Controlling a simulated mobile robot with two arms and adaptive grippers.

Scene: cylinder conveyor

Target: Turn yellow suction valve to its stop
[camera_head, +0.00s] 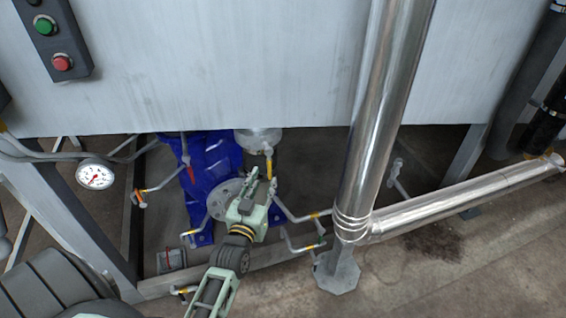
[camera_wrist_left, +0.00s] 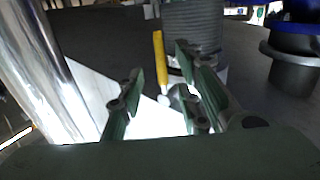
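The yellow valve handle (camera_head: 269,168) hangs below a round metal fitting under the grey tank, just beyond my left gripper (camera_head: 262,184) in the head view. In the left wrist view the yellow handle (camera_wrist_left: 159,56) stands nearly upright, ahead of the fingers. My left gripper (camera_wrist_left: 157,72) is open there, its two fingers apart with nothing held between them. The handle's lower end lies near the line between the fingertips; I cannot tell whether it touches either finger. My right gripper is not in view.
A blue pump (camera_head: 212,160) stands behind my left gripper. A shiny vertical pipe (camera_head: 375,110) rises to the right and joins a low pipe (camera_head: 455,203). Several small yellow-marked valve levers surround the gripper. The grey tank (camera_head: 230,65) hangs above, and a gauge (camera_head: 95,175) is at left.

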